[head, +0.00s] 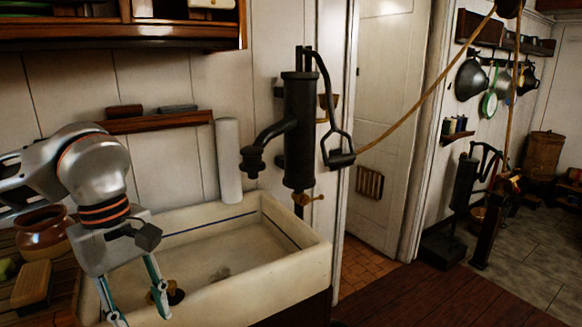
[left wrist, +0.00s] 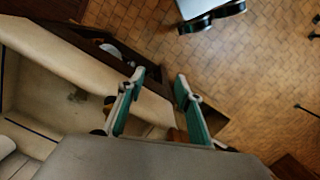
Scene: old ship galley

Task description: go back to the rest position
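My left arm comes in from the left in the head view. Its gripper (head: 138,314) points down over the left end of the pale stone sink (head: 295,279). The two fingers are apart, and I see nothing held between them. In the left wrist view the left gripper (left wrist: 160,80) also shows spread green-and-grey fingers, with the sink (left wrist: 60,62) on the left and tiled floor beyond. My right gripper is in neither view.
A black hand pump (head: 300,130) stands behind the sink's right side. A brown pot (head: 42,232) and a wooden block (head: 32,284) are left of my arm. A wooden shelf (head: 158,122) is on the wall. Wooden floor (head: 430,300) lies open at right.

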